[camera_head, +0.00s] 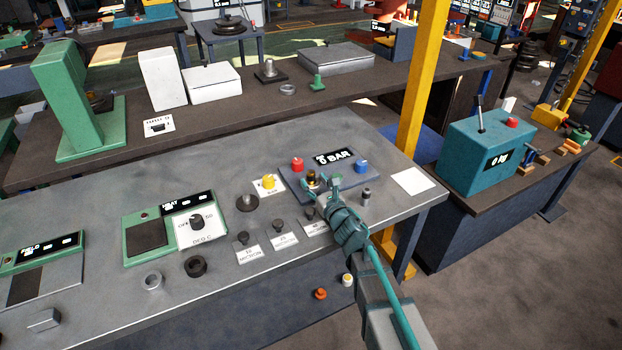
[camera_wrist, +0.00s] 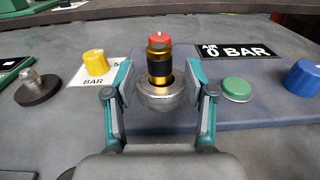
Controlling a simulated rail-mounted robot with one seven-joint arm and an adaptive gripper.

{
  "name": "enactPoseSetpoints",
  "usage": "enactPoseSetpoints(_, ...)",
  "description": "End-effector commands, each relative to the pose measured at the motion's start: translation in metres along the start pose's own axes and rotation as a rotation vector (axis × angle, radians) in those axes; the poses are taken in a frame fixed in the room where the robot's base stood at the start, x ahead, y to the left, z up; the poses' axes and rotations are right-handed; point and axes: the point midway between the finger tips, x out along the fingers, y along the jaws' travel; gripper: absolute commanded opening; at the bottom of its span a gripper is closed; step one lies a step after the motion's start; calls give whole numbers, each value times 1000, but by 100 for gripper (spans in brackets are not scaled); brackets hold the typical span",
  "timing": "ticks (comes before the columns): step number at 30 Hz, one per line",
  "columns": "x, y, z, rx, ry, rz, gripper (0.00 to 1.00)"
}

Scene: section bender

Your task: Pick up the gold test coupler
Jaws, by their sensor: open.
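The gold test coupler (camera_wrist: 159,62) is a small upright cylinder with a black band. It stands in a round metal seat (camera_wrist: 166,97) on the blue-grey air panel (camera_head: 285,177). The coupler also shows in the head view (camera_head: 312,178), partly crowded by my gripper. My gripper (camera_wrist: 159,82) is open, with one finger on each side of the coupler and seat in the wrist view. Gaps show between both fingers and the coupler. In the head view my gripper (camera_head: 320,187) reaches over the panel from the front right.
A red knob (camera_head: 297,163) is behind the coupler. A green button (camera_wrist: 236,89) and a blue knob (camera_wrist: 304,78) are to the right. A yellow knob (camera_wrist: 96,62) is to the left. A yellow post (camera_head: 420,80) rises behind the bench.

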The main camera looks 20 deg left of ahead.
Motion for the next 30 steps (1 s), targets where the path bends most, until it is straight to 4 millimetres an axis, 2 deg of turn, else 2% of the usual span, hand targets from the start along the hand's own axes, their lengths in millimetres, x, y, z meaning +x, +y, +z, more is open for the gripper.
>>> enactPoseSetpoints(1,12,-1,2,0,0,1,55)
enactPoseSetpoints(5,26,0,1,0,0,1,55)
enactPoseSetpoints(13,28,0,0,0,0,0,55)
enactPoseSetpoints(14,28,0,0,0,0,0,52)
enactPoseSetpoints(23,28,0,0,0,0,0,2)
enactPoseSetpoints(30,28,0,0,0,0,1,0)
